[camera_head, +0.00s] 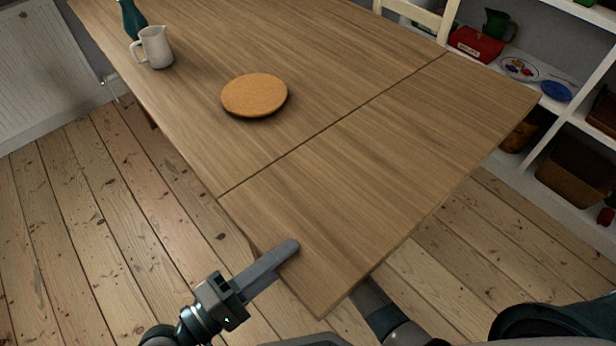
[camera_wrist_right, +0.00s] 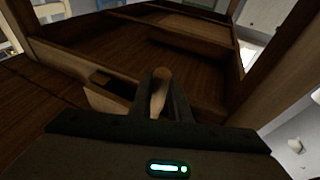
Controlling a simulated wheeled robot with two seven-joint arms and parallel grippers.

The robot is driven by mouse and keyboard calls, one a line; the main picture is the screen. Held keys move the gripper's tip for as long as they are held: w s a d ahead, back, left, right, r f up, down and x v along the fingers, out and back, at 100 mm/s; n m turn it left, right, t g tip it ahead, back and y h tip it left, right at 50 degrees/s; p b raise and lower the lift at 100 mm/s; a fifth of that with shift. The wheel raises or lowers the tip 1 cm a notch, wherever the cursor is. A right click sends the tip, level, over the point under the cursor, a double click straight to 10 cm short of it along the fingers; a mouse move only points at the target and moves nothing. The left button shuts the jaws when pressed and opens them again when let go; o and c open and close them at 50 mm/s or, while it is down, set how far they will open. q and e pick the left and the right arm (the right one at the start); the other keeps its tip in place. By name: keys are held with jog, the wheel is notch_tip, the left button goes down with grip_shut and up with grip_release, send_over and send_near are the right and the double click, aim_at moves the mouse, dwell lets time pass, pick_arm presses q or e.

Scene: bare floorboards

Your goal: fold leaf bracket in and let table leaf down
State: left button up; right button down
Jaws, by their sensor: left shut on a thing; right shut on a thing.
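The wooden table (camera_head: 320,50) has its leaf (camera_head: 390,150) up and level with the top, with a seam between them. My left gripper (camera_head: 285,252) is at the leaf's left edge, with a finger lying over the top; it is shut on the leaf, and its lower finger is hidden. My right arm reaches beneath the leaf, so its gripper is hidden in the head view. In the right wrist view my right gripper (camera_wrist_right: 160,105) is shut on a rounded wooden piece of the leaf bracket (camera_wrist_right: 159,88) under the table. The rest of the bracket is dark and hard to make out.
A round cork mat (camera_head: 255,95), a white jug (camera_head: 155,47) and a teal bottle (camera_head: 132,18) stand on the fixed top. The leaf's top is bare. A cream chair (camera_head: 425,18) is behind, white shelves (camera_head: 555,105) are at right, and a radiator (camera_head: 45,75) is at left.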

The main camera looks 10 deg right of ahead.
pick_arm(q)
jog(key=shift+w+r, duration=0.1)
jog(key=shift+r, duration=0.25)
pick_arm(e)
jog(key=shift+w+a, duration=0.1)
pick_arm(q)
jog(key=shift+o, duration=0.2)
pick_arm(e)
jog(key=shift+w+a+r, duration=0.1)
jog(key=shift+w+a, duration=0.05)
jog(key=shift+w, duration=0.15)
pick_arm(q)
jog(key=shift+c, duration=0.2)
pick_arm(e)
jog(key=shift+c, duration=0.8)
grip_release()
jog(key=s+d+f, duration=0.1)
jog(key=s+f, duration=0.4)
jog(key=s, duration=0.1)
jog(key=shift+s, duration=0.3)
jog(key=shift+d+f, duration=0.1)
